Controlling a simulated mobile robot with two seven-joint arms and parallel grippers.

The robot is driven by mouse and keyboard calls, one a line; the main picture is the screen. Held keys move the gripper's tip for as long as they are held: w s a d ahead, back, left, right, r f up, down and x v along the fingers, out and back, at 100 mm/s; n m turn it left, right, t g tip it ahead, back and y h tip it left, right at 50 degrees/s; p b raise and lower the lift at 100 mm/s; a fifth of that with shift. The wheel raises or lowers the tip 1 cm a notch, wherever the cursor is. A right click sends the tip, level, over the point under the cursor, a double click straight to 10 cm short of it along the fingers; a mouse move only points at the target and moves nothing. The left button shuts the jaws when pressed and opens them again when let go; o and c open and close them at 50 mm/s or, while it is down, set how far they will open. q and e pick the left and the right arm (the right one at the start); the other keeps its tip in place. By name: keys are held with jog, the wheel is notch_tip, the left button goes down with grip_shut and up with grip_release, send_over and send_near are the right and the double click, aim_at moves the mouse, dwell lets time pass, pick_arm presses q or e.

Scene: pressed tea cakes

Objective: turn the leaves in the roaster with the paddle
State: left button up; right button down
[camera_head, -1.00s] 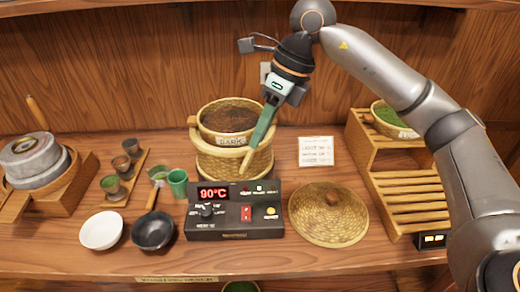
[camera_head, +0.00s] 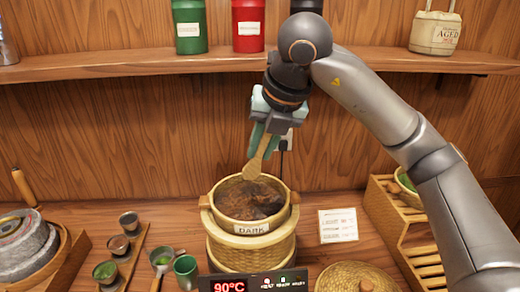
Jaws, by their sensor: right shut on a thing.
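The roaster (camera_head: 250,250) is a round woven bamboo drum with a bowl on top, labelled "DARK". Dark brown leaves (camera_head: 264,203) lie in the bowl, uneven and heaped. My right gripper (camera_head: 268,130) is above the bowl, shut on the wooden paddle (camera_head: 257,163). The paddle points down, its lower end at the far part of the bowl; I cannot tell whether it touches the leaves. My left gripper is not in view.
A control box (camera_head: 250,282) reading 90°C stands in front of the roaster. A woven lid (camera_head: 345,277) lies at front right, a white card (camera_head: 338,225) behind it. A green cup (camera_head: 186,270) stands at left. A shelf with canisters (camera_head: 190,30) runs above.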

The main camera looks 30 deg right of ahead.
jog(key=shift+f+b, duration=0.3)
jog(key=shift+f, duration=0.25)
notch_tip(320, 180, down, 8)
jog(key=b, duration=0.6)
jog(key=shift+r, duration=0.1)
